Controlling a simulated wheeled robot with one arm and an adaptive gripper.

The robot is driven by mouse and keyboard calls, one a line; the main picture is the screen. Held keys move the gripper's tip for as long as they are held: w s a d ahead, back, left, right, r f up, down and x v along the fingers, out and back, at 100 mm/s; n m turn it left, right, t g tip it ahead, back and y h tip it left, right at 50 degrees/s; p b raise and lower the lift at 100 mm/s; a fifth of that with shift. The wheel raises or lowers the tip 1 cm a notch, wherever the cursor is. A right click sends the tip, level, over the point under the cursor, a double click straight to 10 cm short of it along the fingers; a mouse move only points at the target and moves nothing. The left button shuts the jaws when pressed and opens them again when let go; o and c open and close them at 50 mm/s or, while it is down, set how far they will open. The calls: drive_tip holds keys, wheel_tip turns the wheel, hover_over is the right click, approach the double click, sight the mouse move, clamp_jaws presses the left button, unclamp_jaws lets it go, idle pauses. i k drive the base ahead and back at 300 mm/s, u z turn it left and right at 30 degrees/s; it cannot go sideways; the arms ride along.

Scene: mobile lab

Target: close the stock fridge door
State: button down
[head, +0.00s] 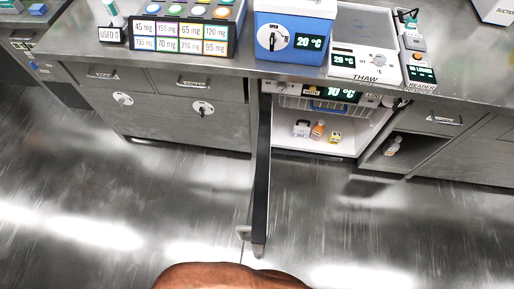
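The stock fridge (345,146) is built in under the counter, and its white interior shows. Its dark door (262,175) stands wide open, swung straight out from the left side of the opening and seen nearly edge-on. A light handle (243,233) sticks out to the left near the door's free end. Inside the fridge are a white box (301,128), an orange bottle (318,130) and a small yellow item (335,137), below a wire basket. A display above the opening (341,94) reads 10 °C. My gripper is not in view.
The steel counter (260,66) carries a blue unit (292,32), a thaw plate (362,40), a reader (415,60) and a labelled dose rack (185,30). An open cubby (410,150) right of the fridge holds a bottle. The floor on both sides of the door is clear.

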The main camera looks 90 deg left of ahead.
sight(259, 230)
drive_tip(key=u, duration=0.1)
drive_tip(key=k, duration=0.95)
drive_tip(key=u, duration=3.85)
